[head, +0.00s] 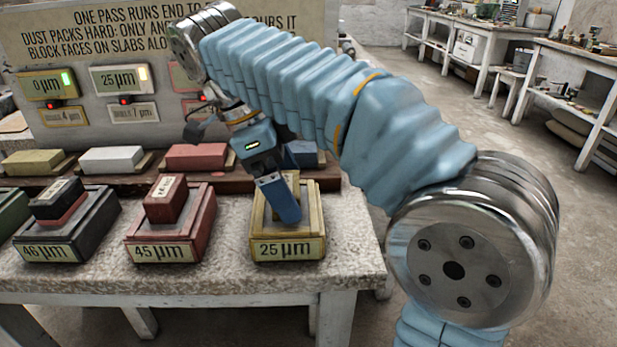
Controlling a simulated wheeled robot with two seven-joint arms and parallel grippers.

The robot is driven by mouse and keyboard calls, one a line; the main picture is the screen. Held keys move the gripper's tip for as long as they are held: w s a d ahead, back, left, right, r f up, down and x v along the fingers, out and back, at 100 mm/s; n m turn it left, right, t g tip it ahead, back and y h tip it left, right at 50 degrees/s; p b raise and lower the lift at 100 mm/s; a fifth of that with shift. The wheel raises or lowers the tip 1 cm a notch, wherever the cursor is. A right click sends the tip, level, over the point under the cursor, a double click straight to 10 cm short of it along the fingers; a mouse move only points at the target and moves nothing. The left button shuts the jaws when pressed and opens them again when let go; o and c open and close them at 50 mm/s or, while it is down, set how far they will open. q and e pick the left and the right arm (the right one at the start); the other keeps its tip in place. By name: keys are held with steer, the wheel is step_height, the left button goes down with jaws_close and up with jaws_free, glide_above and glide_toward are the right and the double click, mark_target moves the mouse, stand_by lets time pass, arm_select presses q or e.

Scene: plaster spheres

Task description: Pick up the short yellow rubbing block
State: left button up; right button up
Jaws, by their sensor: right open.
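My right gripper (283,212) reaches down over the yellow slab base (288,248) labelled 25 µm, at the right front of the stone-topped table. One blue finger shows clearly; it points down into the base's raised frame. The jaws are open. A long pale yellow block (33,161) lies at the back left on the rear ledge. My left gripper is not in view.
To the left stand a red base (165,250) labelled 45 µm with a red block (165,203), and a black base (55,253) with a dark block (56,202). White (111,158), red (196,156) and blue (301,153) blocks line the rear ledge. A sign board stands behind.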

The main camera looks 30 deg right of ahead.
steer(key=shift+s+f, duration=0.1)
steer(key=shift+f, duration=0.1)
steer(key=shift+a, duration=0.1)
steer(key=c, duration=1.1)
steer(key=shift+o, duration=0.2)
steer(key=shift+r, duration=0.15)
